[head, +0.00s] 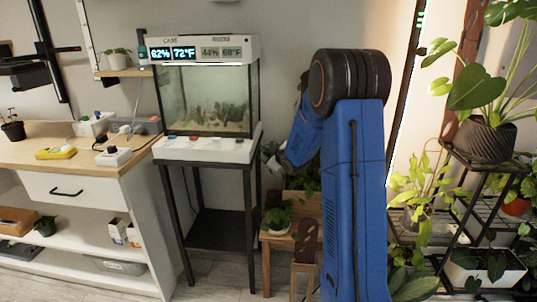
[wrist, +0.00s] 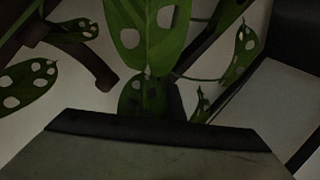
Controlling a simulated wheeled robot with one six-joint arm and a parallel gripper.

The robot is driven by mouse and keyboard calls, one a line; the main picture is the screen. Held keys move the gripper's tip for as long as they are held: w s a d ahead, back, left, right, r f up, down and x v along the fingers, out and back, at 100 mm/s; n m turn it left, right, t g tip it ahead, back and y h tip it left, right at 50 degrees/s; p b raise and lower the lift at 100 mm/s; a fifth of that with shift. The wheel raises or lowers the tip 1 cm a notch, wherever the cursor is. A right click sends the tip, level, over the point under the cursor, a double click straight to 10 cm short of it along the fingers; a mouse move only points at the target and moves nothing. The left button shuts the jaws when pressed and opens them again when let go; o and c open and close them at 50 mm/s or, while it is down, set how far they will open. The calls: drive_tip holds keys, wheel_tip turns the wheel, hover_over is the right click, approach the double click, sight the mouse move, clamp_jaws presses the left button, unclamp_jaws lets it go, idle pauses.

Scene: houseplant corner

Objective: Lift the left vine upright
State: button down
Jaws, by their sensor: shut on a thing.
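A vine with holed green leaves (wrist: 155,50) fills the upper middle of the wrist view. More holed leaves hang at its left and right. My gripper (wrist: 158,112) shows as a dark edge at the bottom of the wrist view, close against the lower leaves, and is shut on the vine. The exact grip point is hidden in the dark. In the head view my blue arm covers my gripper and most of the vine. I cannot tell how far the vine is tilted.
A glass terrarium (head: 210,98) on a black stand is left of my arm. A small potted plant (head: 277,217) stands on a wooden stool low beside it. A black plant rack (head: 462,208) with several plants is at the right. A dark curved bar (wrist: 90,62) lies close in the wrist view.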

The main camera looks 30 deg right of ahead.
drive_tip(key=shift+d, duration=0.1)
drive_tip(key=shift+s+d+r+m+t, duration=0.25)
drive_tip(key=shift+s+d+r, duration=0.1)
drive_tip(key=shift+r, duration=0.1)
drive_tip(key=shift+s+d+r+m+t, duration=0.2)
drive_tip(key=shift+d+r+m, duration=0.1)
drive_tip(key=shift+r, duration=0.15)
